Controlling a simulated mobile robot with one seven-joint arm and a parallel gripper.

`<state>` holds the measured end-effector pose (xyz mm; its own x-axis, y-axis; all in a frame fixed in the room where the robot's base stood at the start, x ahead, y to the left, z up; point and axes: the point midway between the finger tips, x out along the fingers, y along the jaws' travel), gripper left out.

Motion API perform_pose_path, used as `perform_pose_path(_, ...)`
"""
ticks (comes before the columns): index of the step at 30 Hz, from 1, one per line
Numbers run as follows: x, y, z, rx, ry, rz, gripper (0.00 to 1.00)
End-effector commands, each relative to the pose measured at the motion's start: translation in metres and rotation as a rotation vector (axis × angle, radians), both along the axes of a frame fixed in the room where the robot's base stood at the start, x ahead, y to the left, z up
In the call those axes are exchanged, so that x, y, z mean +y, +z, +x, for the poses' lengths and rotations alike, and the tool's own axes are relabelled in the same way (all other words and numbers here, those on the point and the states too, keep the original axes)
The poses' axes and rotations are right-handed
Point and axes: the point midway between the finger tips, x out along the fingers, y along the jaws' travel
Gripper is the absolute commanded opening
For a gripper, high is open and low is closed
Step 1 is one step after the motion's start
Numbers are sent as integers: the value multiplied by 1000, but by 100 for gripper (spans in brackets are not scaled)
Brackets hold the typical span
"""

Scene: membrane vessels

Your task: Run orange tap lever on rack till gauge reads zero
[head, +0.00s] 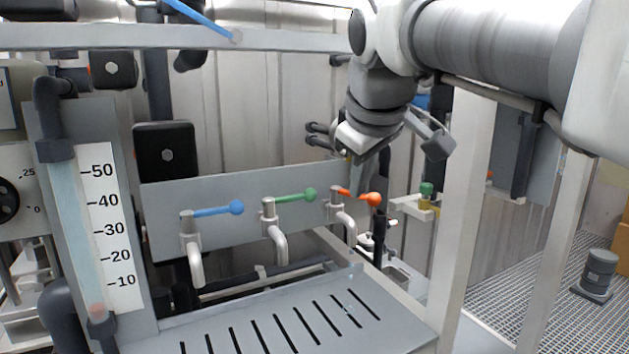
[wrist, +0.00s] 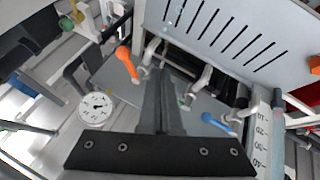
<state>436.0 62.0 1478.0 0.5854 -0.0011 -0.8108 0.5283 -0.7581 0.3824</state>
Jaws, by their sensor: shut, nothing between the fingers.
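The orange tap lever (head: 360,196) is the rightmost of three on a grey panel, pointing right from its tap. It also shows in the wrist view (wrist: 127,62), left of the fingers. My gripper (head: 357,182) is shut and empty, pointing down close above the orange lever; whether it touches cannot be told. The shut fingers show dark in the wrist view (wrist: 160,75). The tube gauge (head: 80,215) stands at the left with a 10–50 scale; a reddish float (head: 96,310) sits low, below the 10 mark. The gauge's scale shows in the wrist view (wrist: 262,130).
The blue lever (head: 212,211) and green lever (head: 290,196) are left of the orange one. A slotted tray (head: 230,318) lies below the spouts. A white upright post (head: 465,200) stands right of my gripper. A round dial (wrist: 96,107) shows in the wrist view.

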Motion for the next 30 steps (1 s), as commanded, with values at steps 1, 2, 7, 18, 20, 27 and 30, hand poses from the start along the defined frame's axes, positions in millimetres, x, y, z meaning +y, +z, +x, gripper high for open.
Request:
perform_pose_path(1, 5, 11, 9, -7, 24, -14, 0)
perform_pose_path(2, 7, 15, 12, -10, 36, -22, 0)
perform_pose_path(7, 12, 23, 22, -17, 66, -44, 0)
perform_pose_path(18, 12, -26, 58, -14, 65, -45, 0)
perform_pose_path(20, 12, -36, 66, -14, 65, -45, 0)
perform_pose_path(27, 0, -53, 96, -19, 62, -44, 0)
perform_pose_path(30, -7, -54, 105, -18, 62, -43, 0)
